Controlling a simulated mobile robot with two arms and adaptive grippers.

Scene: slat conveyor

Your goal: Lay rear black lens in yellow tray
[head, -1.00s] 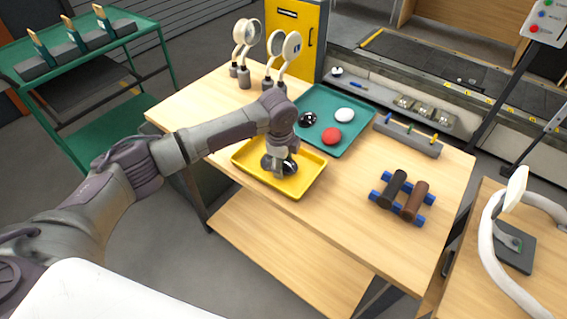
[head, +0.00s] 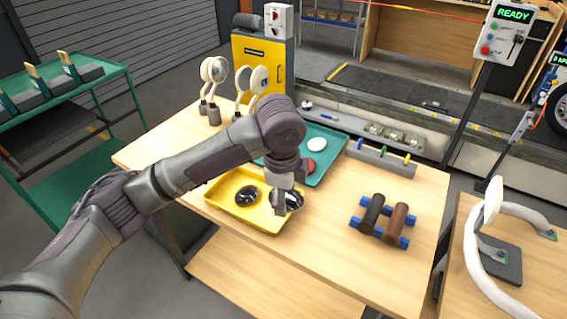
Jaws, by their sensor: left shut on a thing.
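The yellow tray (head: 272,229) lies on the wooden table. One glossy black lens (head: 247,195) rests in its left part, apart from my gripper. My left gripper (head: 285,203) is over the right end of the tray, shut on another dark, shiny lens (head: 295,199) that is partly hidden by the fingers. I cannot tell whether this held lens touches the tray. The teal tray (head: 329,160) lies behind, with a white lens (head: 317,144) and a red lens (head: 307,166), partly covered. My arm hides the teal tray's left part. My right gripper is not in view.
A blue rack with black and brown rollers (head: 372,213) stands on the right of the table. A grey holder with coloured pegs (head: 382,160) is at the back edge. Magnifier stands (head: 213,90) are at the back left. The table's front is clear.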

